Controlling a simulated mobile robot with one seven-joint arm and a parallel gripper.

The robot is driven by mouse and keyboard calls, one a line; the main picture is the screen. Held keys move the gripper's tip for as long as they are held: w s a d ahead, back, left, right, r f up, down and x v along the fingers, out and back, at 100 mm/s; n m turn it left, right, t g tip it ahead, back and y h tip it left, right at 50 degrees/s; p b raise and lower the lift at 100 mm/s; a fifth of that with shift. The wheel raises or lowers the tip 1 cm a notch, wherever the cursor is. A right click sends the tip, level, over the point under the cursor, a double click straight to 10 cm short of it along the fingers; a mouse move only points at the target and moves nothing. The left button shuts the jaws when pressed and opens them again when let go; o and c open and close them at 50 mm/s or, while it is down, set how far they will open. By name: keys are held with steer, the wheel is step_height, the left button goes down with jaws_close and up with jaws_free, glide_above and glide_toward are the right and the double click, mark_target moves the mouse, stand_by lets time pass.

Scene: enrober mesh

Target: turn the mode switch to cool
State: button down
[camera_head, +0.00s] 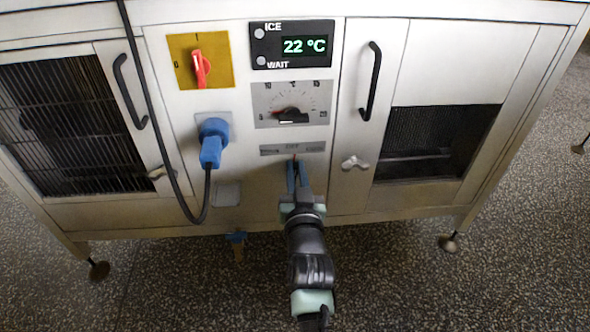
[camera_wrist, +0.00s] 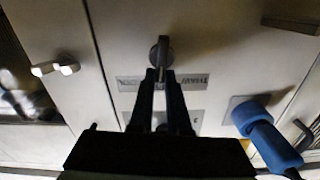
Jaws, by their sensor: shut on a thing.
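The mode switch (camera_wrist: 160,50) is a small dark grey knob on the light front panel. The lettering there is upside down; one side seems to read THAW, the other is less clear. My gripper (camera_wrist: 161,76) is shut on the switch handle, its two dark fingers meeting at the handle's near end. In the head view my gripper (camera_head: 297,170) reaches the panel just below the label plate (camera_head: 293,148) and hides most of the switch.
Above are a dial (camera_head: 292,104), a display (camera_head: 292,45) reading 22 °C and a red rotary switch (camera_head: 200,66) on yellow. A blue plug (camera_head: 212,143) with a hanging black cable is left of my gripper. A door latch (camera_head: 355,163) is to the right.

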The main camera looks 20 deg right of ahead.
steer(key=shift+s+d+f+m, duration=0.1)
steer(key=shift+f+m, duration=0.15)
steer(key=shift+m, duration=0.95)
steer(key=shift+d+f+m, duration=0.15)
steer(key=shift+f+m, duration=0.1)
steer(key=shift+m, duration=0.95)
steer(key=shift+s+d+f+m, duration=0.1)
steer(key=shift+f+m, duration=0.15)
steer(key=shift+m, duration=1.25)
steer(key=c, duration=0.9)
jaws_free()
steer(key=shift+a, duration=0.1)
steer(key=shift+r, duration=0.2)
